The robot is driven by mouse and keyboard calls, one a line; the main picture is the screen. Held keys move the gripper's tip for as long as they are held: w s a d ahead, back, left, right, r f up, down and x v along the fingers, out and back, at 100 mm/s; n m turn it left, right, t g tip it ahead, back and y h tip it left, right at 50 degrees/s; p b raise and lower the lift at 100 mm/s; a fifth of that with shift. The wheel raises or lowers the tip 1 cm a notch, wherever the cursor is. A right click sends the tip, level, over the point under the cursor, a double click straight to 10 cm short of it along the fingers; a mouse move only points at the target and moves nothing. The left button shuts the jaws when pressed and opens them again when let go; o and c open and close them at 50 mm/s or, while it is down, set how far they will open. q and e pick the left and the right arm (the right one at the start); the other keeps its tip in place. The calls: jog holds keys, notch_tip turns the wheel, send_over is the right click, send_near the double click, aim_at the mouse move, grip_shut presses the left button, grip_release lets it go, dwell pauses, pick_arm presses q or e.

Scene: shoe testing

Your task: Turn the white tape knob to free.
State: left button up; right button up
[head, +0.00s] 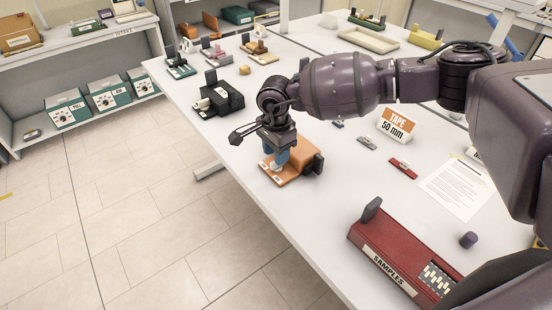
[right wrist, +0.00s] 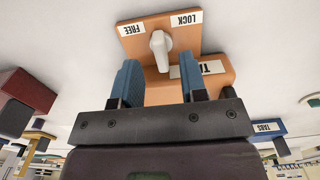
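The orange tape unit (head: 305,155) sits near the table's left edge in the head view, partly hidden by my right gripper. In the right wrist view its orange plate (right wrist: 137,45) carries a FREE label (right wrist: 132,30) and a LOCK label (right wrist: 187,18), both upside down. The white knob (right wrist: 160,42) stands between and just below the labels; which one it points to is unclear. My right gripper (head: 275,155) is above the plate with blue fingers apart. In the right wrist view the open gripper (right wrist: 160,75) has the knob between and slightly beyond its fingertips. My left gripper is not in view.
A black unit (head: 220,100) stands behind the tape unit. A red SAMPLES box (head: 400,255) is in front. Clear white tabletop lies between.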

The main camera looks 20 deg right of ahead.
jog(key=shift+f, duration=1.5)
grip_shut()
